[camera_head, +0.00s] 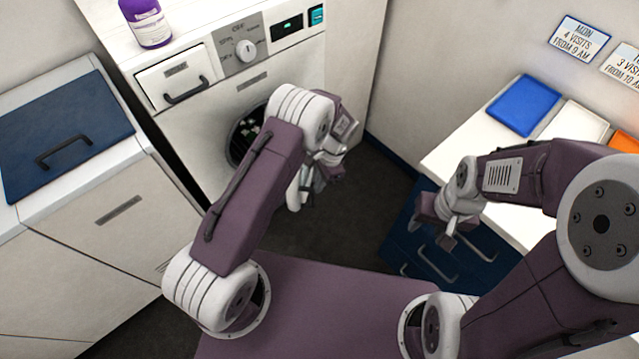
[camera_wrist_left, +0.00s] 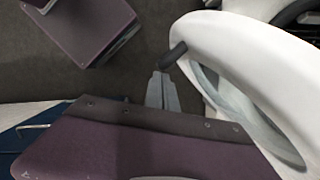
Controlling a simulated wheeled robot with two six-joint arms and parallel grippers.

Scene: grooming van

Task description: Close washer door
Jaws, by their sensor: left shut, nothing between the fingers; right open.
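The white washer (camera_head: 285,80) stands at the back, its round dark opening (camera_head: 246,132) partly hidden by my left arm. Its door stands open, swung out from the front. In the head view only a white strip of the door (camera_head: 293,192) shows beside my left gripper (camera_head: 314,187). In the left wrist view the door's white ring and glass (camera_wrist_left: 235,60) fill the right side, with a dark handle (camera_wrist_left: 173,55) at its edge. My left gripper (camera_wrist_left: 162,78) is shut and empty, its tips close to that handle; contact is unclear. My right gripper (camera_head: 440,232) is open, away from the washer.
A purple bottle (camera_head: 148,22) stands on top of the washer. A white cabinet with a blue lid (camera_head: 60,125) is at left. A white counter over blue drawers (camera_head: 440,262) is at right, near my right gripper. Dark floor (camera_head: 375,195) lies clear between.

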